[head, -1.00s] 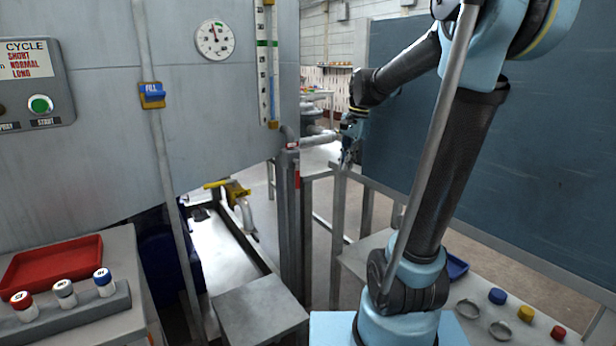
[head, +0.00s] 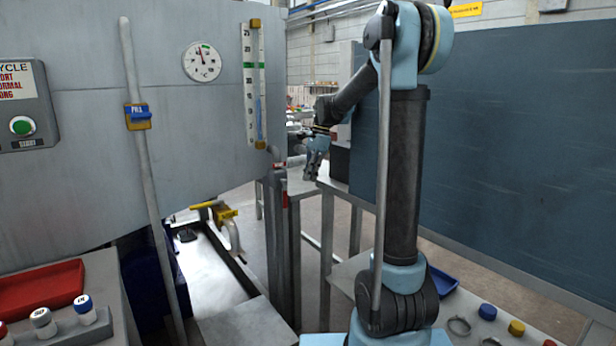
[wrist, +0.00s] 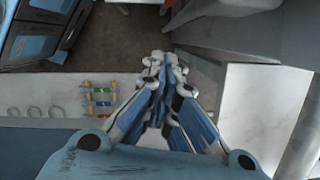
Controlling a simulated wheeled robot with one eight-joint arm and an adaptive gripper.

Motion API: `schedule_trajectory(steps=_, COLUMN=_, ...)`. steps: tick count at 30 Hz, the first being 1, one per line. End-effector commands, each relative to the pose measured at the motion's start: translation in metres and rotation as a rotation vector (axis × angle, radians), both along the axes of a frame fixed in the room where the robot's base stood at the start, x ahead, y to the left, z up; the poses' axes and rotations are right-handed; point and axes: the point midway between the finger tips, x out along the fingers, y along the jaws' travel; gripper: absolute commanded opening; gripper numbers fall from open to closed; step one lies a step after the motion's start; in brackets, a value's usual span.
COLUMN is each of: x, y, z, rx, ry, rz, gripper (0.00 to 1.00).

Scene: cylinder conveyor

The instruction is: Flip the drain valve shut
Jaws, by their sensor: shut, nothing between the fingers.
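The drain valve (head: 226,213) is a yellow body with a yellow lever (head: 203,205) pointing left, low on the grey tank's (head: 60,190) right side. A pale curved spout (head: 235,236) hangs below it. My gripper (head: 311,174) is right of the valve and higher in the head view, apart from it, near the grey posts. Its fingers are together, pointing down and empty. The wrist view also shows the closed fingers (wrist: 153,62), with no valve in sight.
Grey posts (head: 279,250) stand between the valve and my gripper. A blue-grey panel (head: 520,140) is on the right. A red tray (head: 40,288) and capped vials sit on the left bench. Coloured caps and rings lie on the right bench.

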Motion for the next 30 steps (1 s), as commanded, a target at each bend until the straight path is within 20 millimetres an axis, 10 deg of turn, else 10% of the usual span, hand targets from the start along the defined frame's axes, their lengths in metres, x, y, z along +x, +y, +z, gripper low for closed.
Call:
schedule_trajectory(steps=12, x=-0.007, y=0.017, z=-0.070, rx=0.000, ry=0.000, rz=0.002, gripper=0.00)
schedule_trajectory(steps=30, x=-0.023, y=0.054, z=-0.068, rx=0.000, ry=0.000, rz=0.002, gripper=0.00)
